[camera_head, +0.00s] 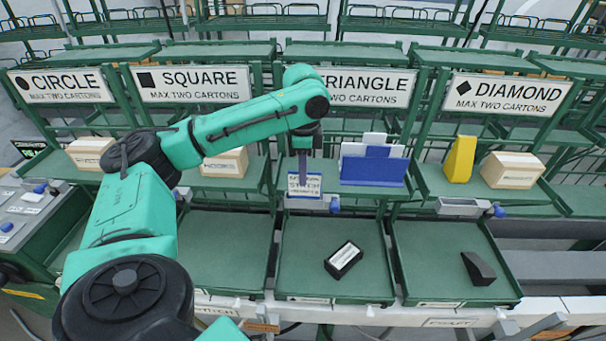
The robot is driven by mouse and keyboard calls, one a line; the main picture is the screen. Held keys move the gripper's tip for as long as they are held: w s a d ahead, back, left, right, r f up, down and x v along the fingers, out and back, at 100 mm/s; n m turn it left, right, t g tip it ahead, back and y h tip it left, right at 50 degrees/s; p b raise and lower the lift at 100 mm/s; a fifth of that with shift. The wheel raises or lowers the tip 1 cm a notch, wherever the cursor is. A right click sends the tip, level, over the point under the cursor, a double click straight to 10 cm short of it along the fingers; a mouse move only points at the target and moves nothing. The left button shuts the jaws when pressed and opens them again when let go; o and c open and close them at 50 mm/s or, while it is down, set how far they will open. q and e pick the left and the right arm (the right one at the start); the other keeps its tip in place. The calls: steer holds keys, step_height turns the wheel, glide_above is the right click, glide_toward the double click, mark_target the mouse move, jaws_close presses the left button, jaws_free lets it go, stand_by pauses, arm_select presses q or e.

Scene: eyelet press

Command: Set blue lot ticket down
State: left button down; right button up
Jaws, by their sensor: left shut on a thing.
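My left gripper (303,183) reaches down at the shelf edge under the TRIANGLE sign. It is shut on the blue lot ticket (305,190), a small white card with a blue border and printed text. The ticket is upright and faces me, in front of the green shelf and left of a blue holder (372,170) with white cards in it. I cannot tell whether the ticket touches the shelf or the small grey holder below it. My right gripper is not in view.
A tray (300,262) below holds a black block with a white label (343,260). The right tray (425,262) holds a dark wedge (478,268). Wooden cartons (512,170) and a yellow wedge (459,160) stand on the shelves. The left tray (225,245) looks mostly empty.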

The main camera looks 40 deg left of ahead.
arm_select(q)
steer(key=shift+w+f, duration=0.1)
steer(key=shift+f, duration=0.35)
steer(key=shift+w+f, duration=0.1)
steer(key=c, duration=1)
jaws_free()
